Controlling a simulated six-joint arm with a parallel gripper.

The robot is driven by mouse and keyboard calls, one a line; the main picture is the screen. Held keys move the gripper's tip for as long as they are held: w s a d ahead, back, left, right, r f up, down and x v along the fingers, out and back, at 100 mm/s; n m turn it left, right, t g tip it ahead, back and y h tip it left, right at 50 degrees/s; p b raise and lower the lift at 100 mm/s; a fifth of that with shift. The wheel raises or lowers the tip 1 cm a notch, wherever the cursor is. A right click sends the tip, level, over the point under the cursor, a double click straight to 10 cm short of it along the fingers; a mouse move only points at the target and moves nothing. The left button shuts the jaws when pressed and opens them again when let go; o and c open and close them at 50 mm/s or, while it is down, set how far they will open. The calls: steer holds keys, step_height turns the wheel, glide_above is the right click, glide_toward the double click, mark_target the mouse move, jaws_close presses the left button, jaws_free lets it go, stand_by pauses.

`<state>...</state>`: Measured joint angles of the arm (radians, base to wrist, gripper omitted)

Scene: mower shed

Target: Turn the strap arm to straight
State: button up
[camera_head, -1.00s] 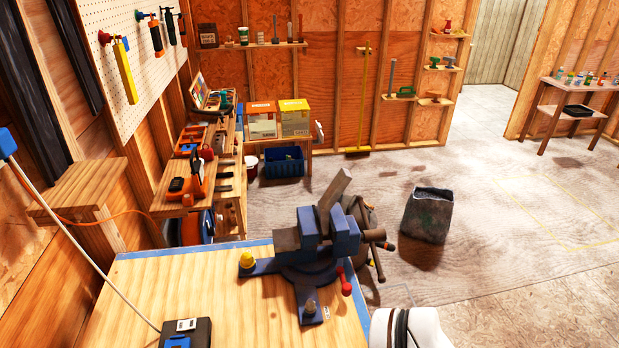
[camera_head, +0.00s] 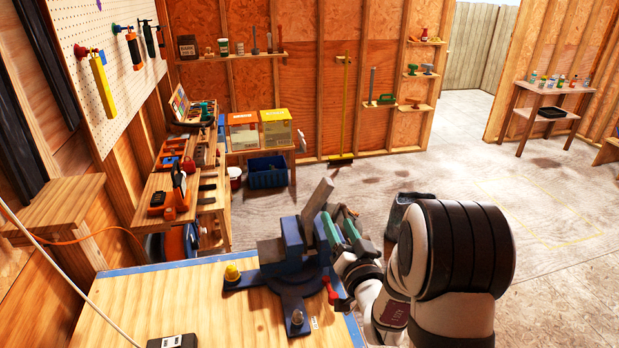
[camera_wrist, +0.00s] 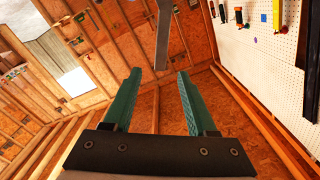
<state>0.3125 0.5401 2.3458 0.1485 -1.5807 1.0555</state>
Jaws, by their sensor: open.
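The strap arm (camera_head: 317,206) is a grey flat bar standing up out of the jaws of the blue bench vise (camera_head: 291,236), its top tilted to the right. My gripper (camera_head: 338,222) is open just right of the bar and the vise jaws, with green fingers. In the wrist view, the fingers (camera_wrist: 158,84) are spread apart with nothing gripped. The strap arm (camera_wrist: 163,38) shows there ahead of the fingertips, its end in line with the gap between them. The bar's lower part is hidden by the vise in the head view, and contact with a finger cannot be told.
The vise stands on a wooden bench (camera_head: 215,300) with a blue edge. A yellow knob (camera_head: 232,272) and a black box (camera_head: 173,341) are on it. A dark bin (camera_head: 402,210) on the floor is mostly behind my arm. A tool shelf (camera_head: 160,192) stands at left.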

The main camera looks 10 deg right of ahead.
mark_target(318, 199)
steer(key=w, duration=1.5)
steer(key=shift+w, duration=0.25)
steer(key=shift+a, duration=0.1)
jaws_close()
stand_by(0.4)
